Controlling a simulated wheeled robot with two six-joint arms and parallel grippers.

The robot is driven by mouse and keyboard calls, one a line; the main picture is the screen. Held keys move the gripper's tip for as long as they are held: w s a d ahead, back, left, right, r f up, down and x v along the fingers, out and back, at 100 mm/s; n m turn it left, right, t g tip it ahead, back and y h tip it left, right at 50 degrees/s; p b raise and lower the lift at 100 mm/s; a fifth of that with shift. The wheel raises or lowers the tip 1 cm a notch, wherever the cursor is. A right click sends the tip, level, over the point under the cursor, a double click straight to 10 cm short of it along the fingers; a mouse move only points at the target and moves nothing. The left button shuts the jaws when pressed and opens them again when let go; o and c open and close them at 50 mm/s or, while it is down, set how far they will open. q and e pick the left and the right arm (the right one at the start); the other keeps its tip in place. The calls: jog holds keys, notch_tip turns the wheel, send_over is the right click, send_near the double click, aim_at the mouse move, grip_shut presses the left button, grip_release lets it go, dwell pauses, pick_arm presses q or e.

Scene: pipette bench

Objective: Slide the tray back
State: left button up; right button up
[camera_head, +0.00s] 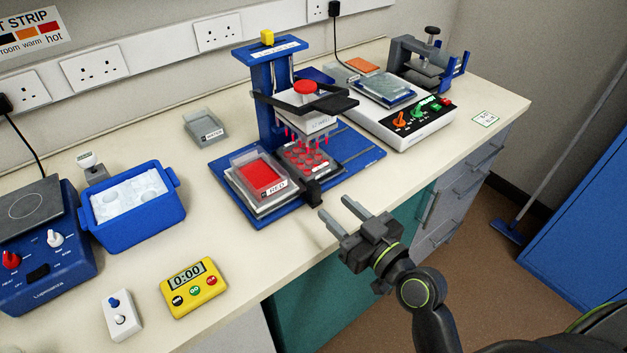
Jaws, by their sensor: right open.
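A blue pipetting stand (226,156) stands mid-bench with a black-framed pipette head, red knob and several red tips above its base. On its base are a tray labelled RED with red liquid (262,178) at left and a well plate (311,157) under the tips. A black block (313,192) juts from the front of the base, near the plate; I cannot tell exactly what it is fixed to. My right gripper (336,217) is open and empty, in front of the bench edge, its fingers pointing toward the stand, apart from the black block. My left gripper does not show.
A blue ice box (130,234), a blue hotplate unit (60,262), a yellow timer (194,287) and a white switch box (121,316) occupy the left. A white device with coloured knobs (405,125) stands right. A grey WATER tray (205,127) sits behind.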

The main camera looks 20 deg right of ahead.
aim_at(318, 191)
jog(key=p+x, duration=0.2)
jog(key=x, duration=0.6)
jog(key=shift+w+a+f, duration=0.1)
jog(key=shift+w, duration=0.15)
grip_shut()
